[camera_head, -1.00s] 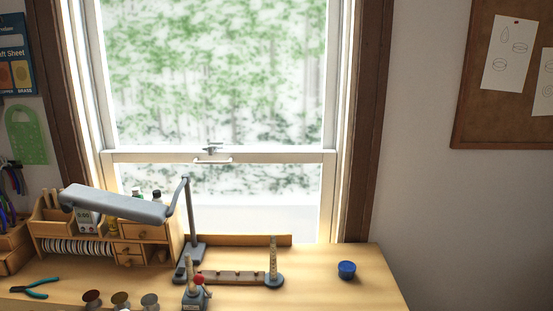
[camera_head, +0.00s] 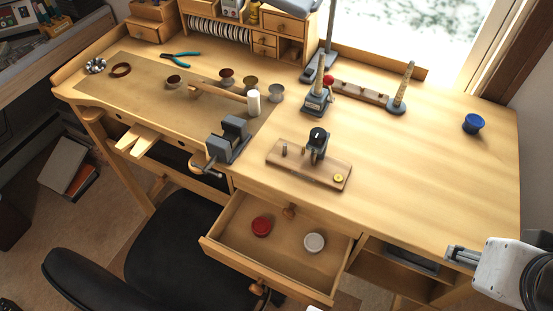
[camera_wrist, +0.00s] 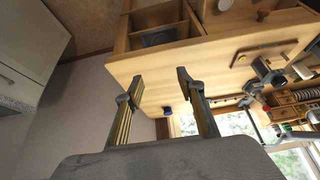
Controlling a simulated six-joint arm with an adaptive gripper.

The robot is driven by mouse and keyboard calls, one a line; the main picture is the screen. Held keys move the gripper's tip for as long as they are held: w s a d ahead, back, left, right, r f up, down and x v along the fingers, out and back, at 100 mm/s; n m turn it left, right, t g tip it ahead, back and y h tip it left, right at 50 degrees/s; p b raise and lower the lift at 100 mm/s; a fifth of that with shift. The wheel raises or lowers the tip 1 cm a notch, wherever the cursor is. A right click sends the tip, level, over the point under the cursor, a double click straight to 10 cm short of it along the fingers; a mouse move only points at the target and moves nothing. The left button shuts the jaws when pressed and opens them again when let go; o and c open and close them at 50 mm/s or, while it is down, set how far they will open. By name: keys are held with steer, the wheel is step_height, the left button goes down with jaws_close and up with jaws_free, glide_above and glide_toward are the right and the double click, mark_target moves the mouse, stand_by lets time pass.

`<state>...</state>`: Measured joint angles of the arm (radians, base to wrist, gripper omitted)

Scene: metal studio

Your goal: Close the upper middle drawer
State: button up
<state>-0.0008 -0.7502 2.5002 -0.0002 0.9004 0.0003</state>
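A wooden drawer (camera_head: 222,218) stands pulled out under the middle of the workbench in the head view. A red round container (camera_head: 262,226) and a white round container (camera_head: 314,242) are in it. Its front has a wooden knob (camera_head: 258,288) at the lower edge of the view. My gripper (camera_head: 462,256) is at the right, near the bench's front right corner, well apart from the drawer. In the wrist view its two fingers (camera_wrist: 160,82) are spread with nothing between them.
The workbench top (camera_head: 430,150) is largely clear at the right, with a blue container (camera_head: 473,123). A vise (camera_head: 229,139) and a wooden stand (camera_head: 308,169) sit near the front edge. A black chair (camera_head: 165,250) is left of the drawer. Open shelves (camera_head: 400,262) lie right of it.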

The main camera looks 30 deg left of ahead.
steer(key=a, duration=0.1)
steer(key=n+g, duration=0.2)
steer(key=g, duration=0.4)
glide_above(256, 288)
steer(key=d, duration=0.1)
steer(key=shift+h, duration=0.3)
steer(key=f, duration=2.3)
steer(key=shift+s+f, duration=0.2)
steer(key=shift+s, duration=0.1)
steer(key=shift+w+a+m, duration=0.25)
steer(key=shift+a+m, duration=0.3)
steer(key=shift+m, duration=0.45)
steer(key=shift+f, duration=0.1)
steer(key=shift+f, duration=3.75)
